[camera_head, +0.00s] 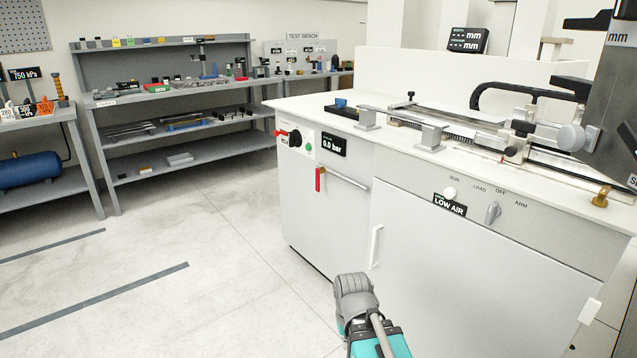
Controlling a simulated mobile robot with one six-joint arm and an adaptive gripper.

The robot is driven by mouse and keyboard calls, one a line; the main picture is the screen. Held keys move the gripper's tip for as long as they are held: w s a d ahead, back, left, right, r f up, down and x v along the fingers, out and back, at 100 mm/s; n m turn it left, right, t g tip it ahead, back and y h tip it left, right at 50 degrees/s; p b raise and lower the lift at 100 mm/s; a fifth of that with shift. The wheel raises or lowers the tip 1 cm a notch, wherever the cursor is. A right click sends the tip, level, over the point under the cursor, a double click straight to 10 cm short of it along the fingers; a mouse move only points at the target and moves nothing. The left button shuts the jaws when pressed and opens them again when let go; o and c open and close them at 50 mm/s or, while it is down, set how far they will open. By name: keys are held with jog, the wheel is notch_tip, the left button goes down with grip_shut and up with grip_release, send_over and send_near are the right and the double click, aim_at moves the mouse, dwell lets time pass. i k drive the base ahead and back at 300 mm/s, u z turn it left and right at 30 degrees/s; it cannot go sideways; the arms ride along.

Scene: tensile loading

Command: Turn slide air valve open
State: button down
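A white cabinet (420,262) stands in the middle and right of the view. On its left front face, a red lever (319,179) hangs roughly upright at the left end of a slanting silver rod (347,180). It looks like the slide air valve, though no label on it is readable. Above it, a small black display (332,144) reads 0.0 bar. A LOW AIR label (449,206) sits under a pale round lamp (450,193). Part of my arm shows at the bottom centre, below and apart from the lever. My gripper is not visible.
A grey selector knob (492,213) and white door handle (376,246) project from the front. Shelves (180,125) stand behind. The floor (170,240) at left is clear.

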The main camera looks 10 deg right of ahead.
aim_at(320, 170)
jog(key=k, duration=0.65)
jog(key=u, duration=0.35)
jog(key=i, duration=1.7)
jog(key=z, duration=0.6)
